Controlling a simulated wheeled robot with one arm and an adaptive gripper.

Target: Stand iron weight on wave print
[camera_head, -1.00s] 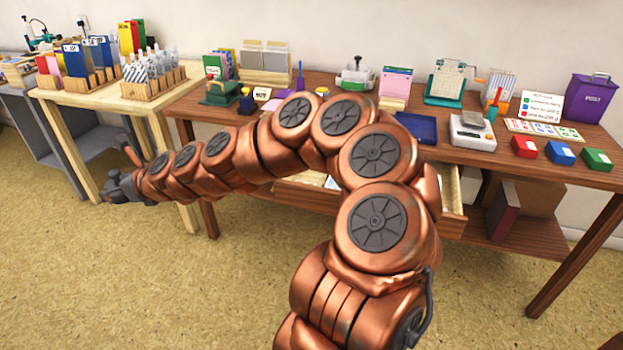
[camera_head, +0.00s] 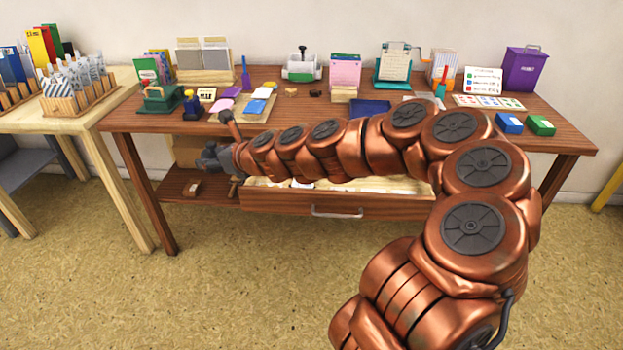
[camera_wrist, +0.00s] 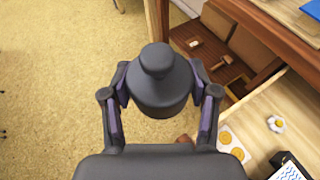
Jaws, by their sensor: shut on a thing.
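My gripper (camera_wrist: 157,98) is shut on the iron weight (camera_wrist: 160,75), a dark grey round body with a knob on top. It holds the weight clear of the floor, just left of the open drawer. In the head view my gripper (camera_head: 216,158) is at the drawer's left end, below the desk top; the weight is hard to make out there. A white sheet with blue wavy lines (camera_wrist: 288,172), which looks like the wave print, shows partly in the drawer at the wrist view's lower right corner. The frame edge cuts it off.
The open wooden drawer (camera_head: 338,199) also holds a sheet with orange round prints (camera_wrist: 230,142) and a small white flower-like item (camera_wrist: 276,123). The desk top (camera_head: 300,110) above is crowded at the back. A shelf (camera_wrist: 213,55) with small items lies beneath. The floor in front is clear.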

